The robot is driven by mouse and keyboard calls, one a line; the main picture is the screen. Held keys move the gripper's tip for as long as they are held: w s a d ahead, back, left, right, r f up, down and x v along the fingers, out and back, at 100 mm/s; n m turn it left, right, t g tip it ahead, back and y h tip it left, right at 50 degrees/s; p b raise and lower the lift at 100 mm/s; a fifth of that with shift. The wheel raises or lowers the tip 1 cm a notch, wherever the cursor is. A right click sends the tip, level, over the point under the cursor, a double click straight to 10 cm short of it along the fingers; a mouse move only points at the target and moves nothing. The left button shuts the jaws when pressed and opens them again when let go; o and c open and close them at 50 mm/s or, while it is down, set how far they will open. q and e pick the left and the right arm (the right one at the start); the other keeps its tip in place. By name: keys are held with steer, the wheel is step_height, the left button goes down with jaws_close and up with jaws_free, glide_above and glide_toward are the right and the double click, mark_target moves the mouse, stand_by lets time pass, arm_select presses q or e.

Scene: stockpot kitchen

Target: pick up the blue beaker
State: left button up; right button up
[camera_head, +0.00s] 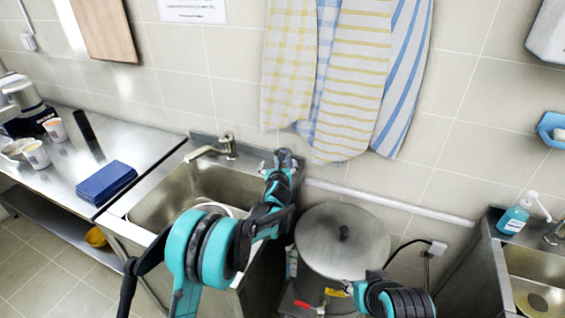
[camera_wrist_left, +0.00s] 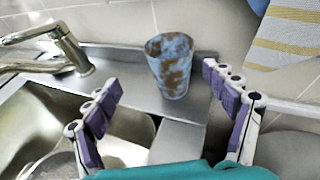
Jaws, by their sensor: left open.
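The blue beaker (camera_wrist_left: 170,66) is a blue cup with brown blotches. In the left wrist view it stands upright on the steel ledge at the back corner of the sink. My left gripper (camera_wrist_left: 161,80) is open, with one purple-padded finger on each side of the beaker in the picture and no clear contact. In the head view my left gripper (camera_head: 283,162) is over the sink's back right corner and hides most or all of the beaker. Part of my right arm shows at the bottom of the head view; its jaws are not clear.
The sink basin (camera_head: 176,194) and tap (camera_head: 228,146) are left of my left gripper. A large lidded pot (camera_head: 342,243) stands to the right. Towels (camera_head: 352,80) hang on the wall close behind.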

mark_target(286, 164)
arm_select(q)
steer(key=shift+w+d+f+m, duration=0.3)
steer(key=shift+w+f, duration=0.25)
steer(key=shift+w, duration=0.2)
steer(key=b+x, duration=0.1)
steer(key=x, duration=0.1)
steer(key=b+x, duration=0.1)
steer(key=x, duration=0.1)
steer(key=d+b+x, duration=0.1)
steer(key=x, duration=0.2)
steer(key=shift+s+r, duration=0.1)
steer(key=shift+r, duration=0.15)
steer(key=c, duration=1.2)
